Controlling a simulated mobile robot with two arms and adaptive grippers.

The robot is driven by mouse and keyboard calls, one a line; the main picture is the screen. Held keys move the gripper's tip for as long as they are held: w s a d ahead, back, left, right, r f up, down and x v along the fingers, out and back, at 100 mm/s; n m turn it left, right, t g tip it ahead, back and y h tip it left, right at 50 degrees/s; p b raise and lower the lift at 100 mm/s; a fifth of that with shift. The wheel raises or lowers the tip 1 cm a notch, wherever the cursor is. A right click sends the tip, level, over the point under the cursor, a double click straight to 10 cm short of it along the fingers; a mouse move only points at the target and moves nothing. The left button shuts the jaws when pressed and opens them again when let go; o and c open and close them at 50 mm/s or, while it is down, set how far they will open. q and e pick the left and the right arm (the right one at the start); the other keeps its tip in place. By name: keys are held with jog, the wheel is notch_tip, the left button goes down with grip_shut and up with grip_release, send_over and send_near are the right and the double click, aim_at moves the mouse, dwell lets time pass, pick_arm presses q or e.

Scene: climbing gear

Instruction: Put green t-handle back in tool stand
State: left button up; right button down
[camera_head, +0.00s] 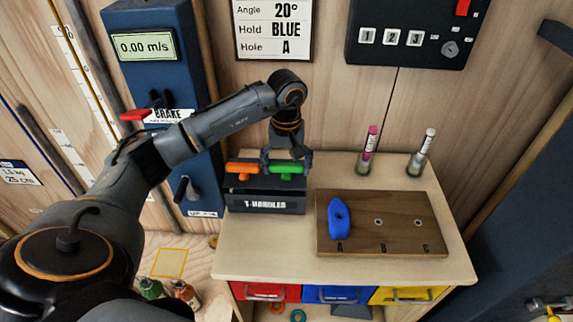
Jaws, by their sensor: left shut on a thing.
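The green T-handle (287,169) is at the right part of the black tool stand (262,205), which is labelled T-HANDLES. Its bar is about level with the orange T-handle (242,168) standing in the left part of the stand. My left gripper (285,158) reaches down from above and is shut on the green T-handle; its fingers are small and partly hidden by the wrist. I cannot tell how deep the green handle's shaft sits in the stand. My right gripper is not in view.
The stand rests on a wooden cabinet top (300,268). To its right lies a brown board (365,200) marked A, B, C, with a blue climbing hold (340,218) at A. Two small tubes (368,150) (421,150) stand behind it. A blue BRAKE unit (165,65) rises at left.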

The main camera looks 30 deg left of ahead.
pick_arm(q)
jog(key=shift+f, duration=0.1)
jog(key=o, duration=1.2)
notch_tip(320, 180, up, 12)
